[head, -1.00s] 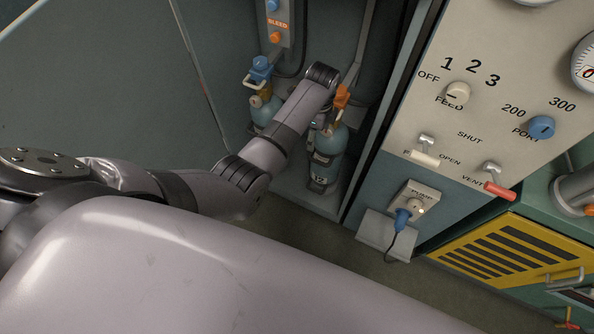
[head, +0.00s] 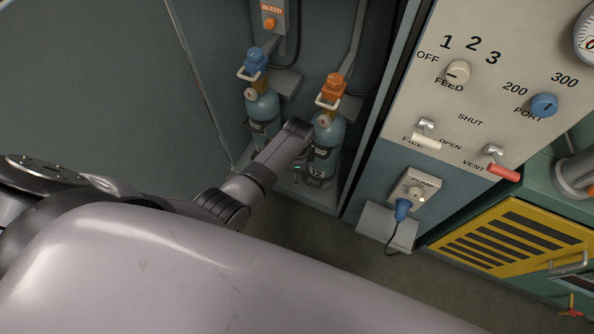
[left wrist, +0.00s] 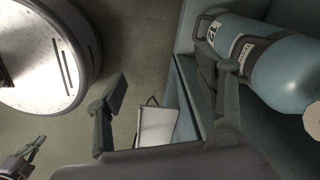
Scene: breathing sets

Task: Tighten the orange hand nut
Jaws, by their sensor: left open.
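The orange hand nut (head: 332,88) sits on top of the right blue cylinder (head: 326,150) in the cabinet, with a pale loop handle at its base. The nut is not in that view. A small forked grey part (left wrist: 25,158) at lower left may be my right gripper.
A left cylinder (head: 262,108) with a blue nut (head: 256,60) stands beside the right one. Right of the cabinet is a panel (head: 470,120) with knobs, levers and a plugged pump socket (head: 414,190). A yellow grille (head: 500,245) is at lower right.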

